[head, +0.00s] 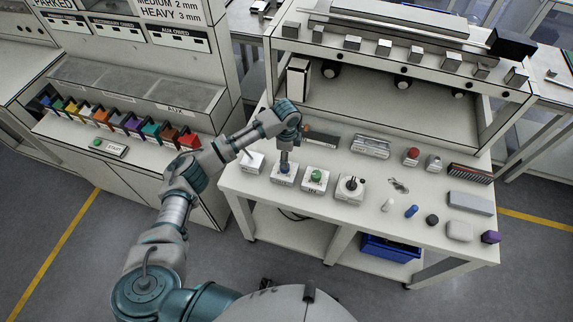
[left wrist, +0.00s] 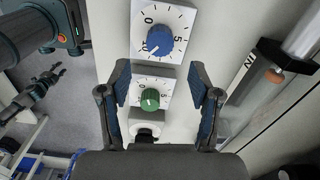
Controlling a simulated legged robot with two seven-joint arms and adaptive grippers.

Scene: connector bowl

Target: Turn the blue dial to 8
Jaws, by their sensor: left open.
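The blue dial (left wrist: 160,40) is a round knob on a white square plate with a printed scale showing 0 and 5.
A green dial (head: 316,177) stands close right of the blue one, then a black joystick-like control (head: 351,185). A white switch box (head: 251,161) is at the left. Loose parts lie on the bench's right. A shelf (head: 400,85) rises behind.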

